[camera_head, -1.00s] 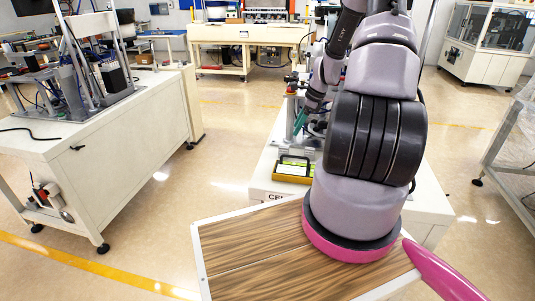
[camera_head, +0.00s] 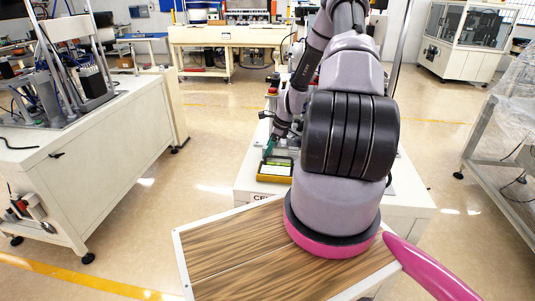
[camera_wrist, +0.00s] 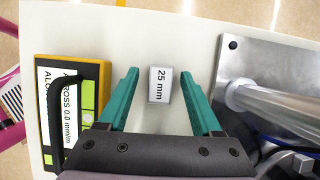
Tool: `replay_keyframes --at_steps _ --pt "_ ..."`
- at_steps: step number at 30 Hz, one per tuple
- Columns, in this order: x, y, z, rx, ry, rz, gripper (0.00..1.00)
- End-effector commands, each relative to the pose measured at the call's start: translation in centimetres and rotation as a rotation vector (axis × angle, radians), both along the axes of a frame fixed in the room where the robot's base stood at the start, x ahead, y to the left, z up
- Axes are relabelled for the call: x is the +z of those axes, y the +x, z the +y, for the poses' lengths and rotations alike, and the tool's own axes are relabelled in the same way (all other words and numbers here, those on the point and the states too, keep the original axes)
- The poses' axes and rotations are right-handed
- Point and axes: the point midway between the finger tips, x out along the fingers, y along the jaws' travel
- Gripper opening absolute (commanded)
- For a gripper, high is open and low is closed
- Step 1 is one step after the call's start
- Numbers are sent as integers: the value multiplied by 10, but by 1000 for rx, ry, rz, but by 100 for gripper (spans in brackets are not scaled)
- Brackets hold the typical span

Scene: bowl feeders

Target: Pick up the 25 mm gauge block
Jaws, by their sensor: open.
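The 25 mm gauge block (camera_wrist: 161,85) is a small grey rectangle with a white face marked "25 mm". In the wrist view it lies on the white tabletop, ahead of and between the fingers. My gripper (camera_wrist: 165,100) has two teal fingers, spread wide, one on each side of the block and apart from it, with nothing held. In the head view my gripper (camera_head: 268,148) is low over the white table, beside the yellow-framed instrument. The block cannot be made out in the head view.
A yellow-framed level with a black handle (camera_wrist: 95,75) stands just left of the fingers and also shows in the head view (camera_head: 263,175). A metal plate with a thick cylinder (camera_wrist: 235,60) is close on the right. White tabletop (camera_wrist: 190,30) is clear around the block.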

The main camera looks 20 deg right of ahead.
Motion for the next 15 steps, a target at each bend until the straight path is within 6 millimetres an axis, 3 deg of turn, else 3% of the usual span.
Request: replay_keyframes --at_steps 7,8,12,13,15 --pt "-2 1 1 1 -1 -1 66" --pt "-2 1 1 1 -1 -1 62" --pt "-2 1 1 1 -1 -1 9" --pt "-2 1 1 1 -1 -1 0" --pt "-2 1 1 1 -1 -1 0"
